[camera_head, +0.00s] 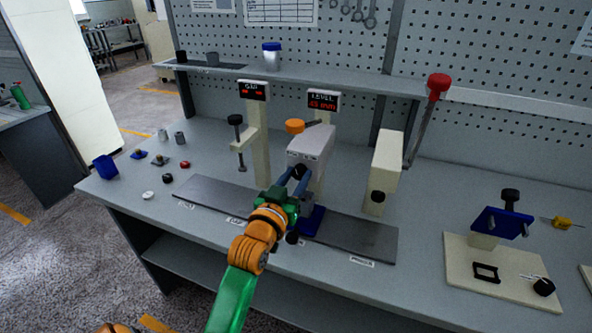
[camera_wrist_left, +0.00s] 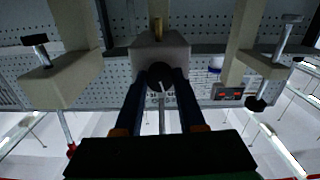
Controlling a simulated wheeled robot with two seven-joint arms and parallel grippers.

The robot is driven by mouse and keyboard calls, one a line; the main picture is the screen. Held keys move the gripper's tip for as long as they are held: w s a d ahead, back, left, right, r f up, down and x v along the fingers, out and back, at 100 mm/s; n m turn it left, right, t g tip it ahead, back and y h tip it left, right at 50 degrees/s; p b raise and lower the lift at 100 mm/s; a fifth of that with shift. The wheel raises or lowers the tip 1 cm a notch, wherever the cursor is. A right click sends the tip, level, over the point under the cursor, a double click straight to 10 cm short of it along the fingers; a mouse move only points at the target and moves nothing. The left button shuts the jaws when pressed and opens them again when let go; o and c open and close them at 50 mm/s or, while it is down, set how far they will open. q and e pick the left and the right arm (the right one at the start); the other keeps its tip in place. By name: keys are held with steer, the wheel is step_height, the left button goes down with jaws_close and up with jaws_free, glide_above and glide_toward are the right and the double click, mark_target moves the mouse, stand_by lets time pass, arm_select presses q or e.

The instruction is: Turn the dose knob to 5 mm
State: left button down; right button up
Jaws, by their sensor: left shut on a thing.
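The dose knob (camera_wrist_left: 160,75) is black with a pale pointer line. In the left wrist view the two dark fingers of my left gripper (camera_wrist_left: 160,84) are closed on the knob's sides. In the head view my left gripper (camera_head: 298,174) reaches the box front and partly hides the knob. The level display (camera_head: 323,101) behind shows red digits too small to read surely. My right gripper is not in view.
A post with a black-knobbed screw (camera_head: 236,120) stands left of the box, and a cream block (camera_head: 384,170) with a black knob stands right. A red-handled lever (camera_head: 438,86) rises behind it. Small parts lie at the bench's left; a cream fixture base (camera_head: 490,270) is at right.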

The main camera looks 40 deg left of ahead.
arm_select(q)
steer(key=shift+r+n+p, duration=0.1)
steer(key=shift+n+p, duration=0.6)
steer(key=shift+n, duration=0.8)
steer(key=c, duration=0.5)
jaws_free()
steer(key=b+v, duration=0.1)
steer(key=v, duration=0.6)
